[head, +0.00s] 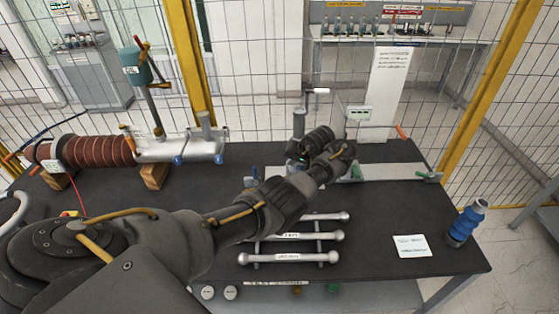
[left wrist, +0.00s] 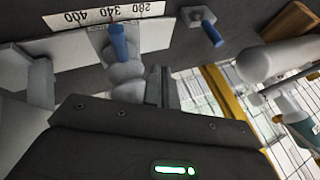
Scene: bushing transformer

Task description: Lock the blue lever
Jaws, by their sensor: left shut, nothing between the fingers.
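A lever with a blue tip (left wrist: 118,40) stands on a grey, rounded metal fitting (left wrist: 123,80) in the left wrist view, in front of a white scale marked 280, 340 and 400. A second blue-tipped lever (left wrist: 211,34) sticks out of a grey block to its right. My left gripper (left wrist: 158,82) is shut and empty, close beside the fitting; I cannot tell whether they touch. In the head view my left gripper (head: 297,151) is at the back middle of the table, partly hidden by its own wrist. My right gripper is not in view.
The black table (head: 375,222) carries a brown ribbed bushing (head: 90,152) at left, silver bars (head: 288,258) in front, a white card (head: 412,246) and a blue bottle (head: 466,222) at right. A wire fence with yellow posts stands behind. The table's right part is mostly clear.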

